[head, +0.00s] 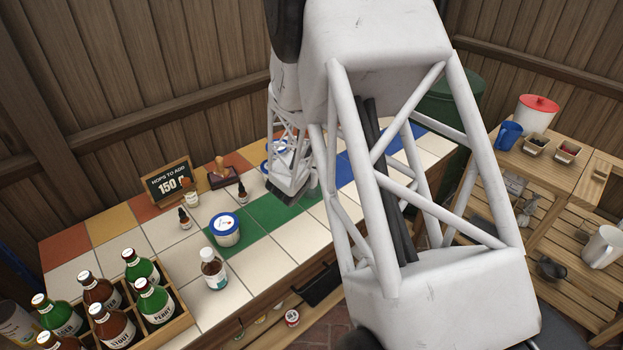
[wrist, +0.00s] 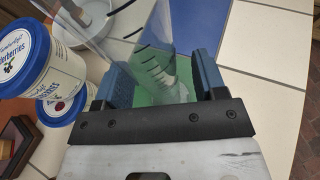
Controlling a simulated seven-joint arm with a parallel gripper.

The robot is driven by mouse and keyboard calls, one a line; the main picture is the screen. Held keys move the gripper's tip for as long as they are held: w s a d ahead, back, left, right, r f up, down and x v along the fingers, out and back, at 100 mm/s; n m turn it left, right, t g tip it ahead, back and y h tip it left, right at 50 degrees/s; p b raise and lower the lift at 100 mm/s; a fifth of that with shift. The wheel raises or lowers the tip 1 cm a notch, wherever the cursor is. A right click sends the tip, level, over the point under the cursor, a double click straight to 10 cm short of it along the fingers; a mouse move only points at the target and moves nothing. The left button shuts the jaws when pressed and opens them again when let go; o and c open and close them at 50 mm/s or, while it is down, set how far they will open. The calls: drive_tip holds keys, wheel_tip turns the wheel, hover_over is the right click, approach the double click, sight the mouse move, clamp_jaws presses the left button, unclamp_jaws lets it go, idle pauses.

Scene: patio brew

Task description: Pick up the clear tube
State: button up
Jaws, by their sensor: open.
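The clear tube (wrist: 158,62) is see-through with dark marks along its side. In the wrist view it stretches from the top of the picture down between the two blue fingers of my gripper (wrist: 161,78). The fingers are open, one on each side of it; I cannot tell whether either touches it. The tube's lower part blends with the green and white tiles behind it. In the head view my gripper (head: 285,195) is low over the tiled counter, and I cannot make out the tube there.
White-and-blue berry tubs (wrist: 28,55) stand close left of my gripper in the wrist view. A white dish (wrist: 85,18) lies beyond. On the tiled counter (head: 270,247) are another tub (head: 225,231), small bottles, a hops sign (head: 170,184) and a bottle crate (head: 182,325).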

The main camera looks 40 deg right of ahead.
idle(0.6)
drive_tip(key=c, duration=1)
drive_tip(key=shift+r, duration=0.15)
drive_tip(key=shift+c, duration=0.2)
drive_tip(key=s+a+r, duration=0.2)
drive_tip(key=s+a, duration=0.2)
drive_tip(key=s, duration=0.2)
drive_tip(key=s+a+r, duration=0.2)
drive_tip(key=s+a, duration=0.2)
drive_tip(key=s, duration=0.3)
drive_tip(key=shift+a+r, duration=0.35)
drive_tip(key=shift+s, duration=0.1)
